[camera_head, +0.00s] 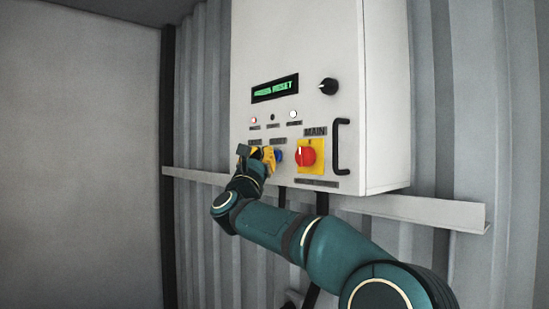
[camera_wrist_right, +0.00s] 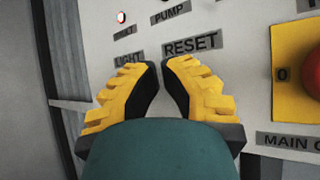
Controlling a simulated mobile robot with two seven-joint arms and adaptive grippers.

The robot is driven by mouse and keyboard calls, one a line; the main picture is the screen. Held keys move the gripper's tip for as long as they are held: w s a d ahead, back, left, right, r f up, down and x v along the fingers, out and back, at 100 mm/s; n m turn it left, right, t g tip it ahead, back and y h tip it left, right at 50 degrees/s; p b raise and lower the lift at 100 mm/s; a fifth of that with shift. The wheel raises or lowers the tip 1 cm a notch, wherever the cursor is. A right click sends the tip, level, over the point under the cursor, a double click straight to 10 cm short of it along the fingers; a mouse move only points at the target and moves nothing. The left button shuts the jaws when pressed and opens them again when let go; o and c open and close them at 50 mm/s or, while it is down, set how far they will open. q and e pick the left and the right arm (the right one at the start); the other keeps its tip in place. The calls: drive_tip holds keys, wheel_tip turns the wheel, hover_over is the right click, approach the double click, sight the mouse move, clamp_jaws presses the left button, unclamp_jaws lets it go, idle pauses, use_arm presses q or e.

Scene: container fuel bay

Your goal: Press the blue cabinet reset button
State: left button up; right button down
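The blue reset button (camera_head: 279,155) shows in the head view on the cabinet front (camera_head: 305,50), left of the red main switch, partly covered by my right gripper (camera_head: 268,156). In the right wrist view the RESET label (camera_wrist_right: 192,44) lies just beyond the yellow fingertips, and the button itself is hidden, likely behind the fingers. My right gripper (camera_wrist_right: 161,66) has its fingertips nearly together with only a thin gap, holding nothing. It is close to the panel; I cannot tell if it touches the button. My left gripper is not in view.
The red main switch (camera_head: 307,156) on its yellow plate is just right of the button. A black handle (camera_head: 341,147) stands out farther right, and a black knob (camera_head: 328,86) sits above. A display (camera_head: 275,88) and small lamps are above the gripper. A rail (camera_head: 420,210) runs along the wall.

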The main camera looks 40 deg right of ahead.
drive_tip(key=shift+d+b, duration=0.3)
drive_tip(key=shift+d, duration=0.15)
idle(0.7)
drive_tip(key=shift+a, duration=0.1)
drive_tip(key=shift+a+b, duration=0.6)
drive_tip(key=shift+a, duration=0.15)
drive_tip(key=shift+s+a+b, duration=0.2)
drive_tip(key=shift+a+b, duration=0.95)
drive_tip(key=shift+a, duration=1.35)
